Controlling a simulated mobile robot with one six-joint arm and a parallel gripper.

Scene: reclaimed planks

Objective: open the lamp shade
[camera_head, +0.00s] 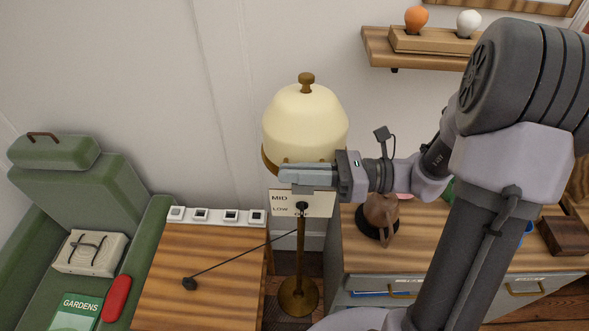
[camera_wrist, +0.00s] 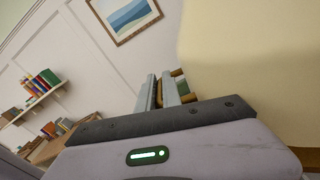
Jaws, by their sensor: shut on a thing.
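The cream lamp shade (camera_head: 305,120) has a brass knob on top and a brass rim. It looks closed, upright on its brass stand (camera_head: 299,260). My gripper (camera_head: 287,174) is at the front of the shade's lower rim, reaching in from the right. In the wrist view the shade (camera_wrist: 250,60) fills the upper right. The fingers (camera_wrist: 166,92) there are shut on a small brass handle (camera_wrist: 181,88) beside the shade. The fingers hide most of the handle.
A dial plate marked MID and LOW (camera_head: 282,197) hangs just below my gripper. A cord ends in a dark ball (camera_head: 190,284) over the wooden table (camera_head: 200,260). A green armchair (camera_head: 75,190) stands left; a cabinet (camera_head: 430,245) with a brown jug (camera_head: 381,215) stands right.

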